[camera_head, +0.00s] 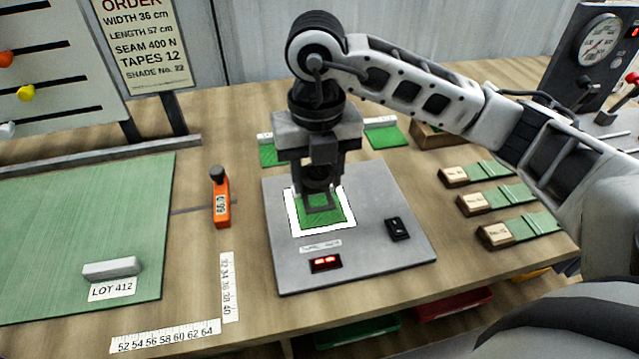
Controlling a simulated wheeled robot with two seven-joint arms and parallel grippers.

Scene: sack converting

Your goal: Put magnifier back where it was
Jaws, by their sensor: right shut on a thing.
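My right gripper (320,196) comes down from above over a grey panel (360,266). It is shut on a small dark thing, which looks like the magnifier (318,182); the fingers hide much of it. The magnifier is over the green fabric swatch (334,215) inside a white lit square (305,228) on the panel. I cannot tell whether it touches the swatch. My left gripper is not in view.
An orange gauge (222,204) stands left of the panel. A large green sheet (90,230) bears a grey bar (112,268). Several tagged green samples (487,171) lie at right. An order sign (145,45) stands behind.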

